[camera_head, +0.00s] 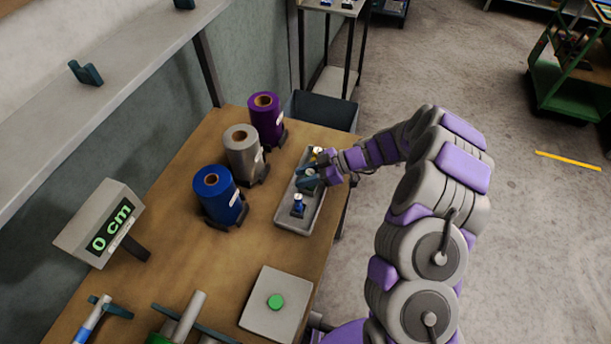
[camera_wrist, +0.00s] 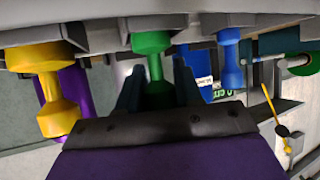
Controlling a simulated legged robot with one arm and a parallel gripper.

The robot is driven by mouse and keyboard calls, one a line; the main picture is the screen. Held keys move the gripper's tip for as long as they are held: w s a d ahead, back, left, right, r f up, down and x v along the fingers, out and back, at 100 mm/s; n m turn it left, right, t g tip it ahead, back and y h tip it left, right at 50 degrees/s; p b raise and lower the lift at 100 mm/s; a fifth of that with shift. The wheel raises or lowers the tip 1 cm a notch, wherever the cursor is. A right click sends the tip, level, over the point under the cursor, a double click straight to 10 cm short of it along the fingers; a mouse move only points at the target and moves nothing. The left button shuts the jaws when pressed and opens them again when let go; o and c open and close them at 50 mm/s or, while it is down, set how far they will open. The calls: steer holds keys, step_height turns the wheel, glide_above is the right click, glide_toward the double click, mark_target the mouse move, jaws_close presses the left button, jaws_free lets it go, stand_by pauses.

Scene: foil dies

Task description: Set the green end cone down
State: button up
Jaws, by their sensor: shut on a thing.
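The green end cone (camera_wrist: 152,43) is between the two fingers of my gripper (camera_wrist: 157,88) in the wrist view, with the fingers shut on it. The wrist view is turned, so the grey tray (camera_wrist: 285,20) runs along its top edge. The cone's wide end is close to the tray there; I cannot tell whether it touches. In the head view my gripper (camera_head: 309,179) is over the middle of the tray (camera_head: 290,225) and hides most of the green cone. A blue cone (camera_head: 298,205) stands at the tray's near end and a yellow cone (camera_head: 317,153) at its far end.
Blue (camera_head: 219,197), grey (camera_head: 244,154) and purple (camera_head: 266,117) rolls stand on the wooden table left of the tray. A display (camera_head: 102,224) reads 0 cm. A grey box with a green button (camera_head: 275,301) is near the front. A dark bin (camera_head: 322,110) is behind.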

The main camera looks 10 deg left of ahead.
steer(key=shift+a, duration=0.3)
steer(key=o, duration=0.8)
steer(key=shift+a, duration=0.45)
steer(key=shift+c, duration=0.2)
steer(key=shift+o, duration=1.5)
steer(key=shift+d, duration=0.1)
steer(key=shift+d+r, duration=0.1)
steer(key=shift+d, duration=0.45)
steer(key=p+v, duration=0.2)
steer(key=v, duration=1)
steer(key=s+r+m+g+h, duration=0.1)
steer(key=s+r+m+h, duration=0.4)
steer(key=s+r, duration=1.05)
steer(key=s+d+m+t+h, duration=0.1)
steer(key=s+d+m+h, duration=0.2)
steer(key=s+d+m, duration=0.4)
steer(key=s+d+r+m+t+h, duration=0.1)
steer(key=s+d+m+h, duration=0.3)
steer(key=s, duration=1.1)
steer(key=d+m, duration=0.3)
steer(key=m, duration=0.2)
steer(key=shift+d+r, duration=0.2)
steer(key=shift+d, duration=0.05)
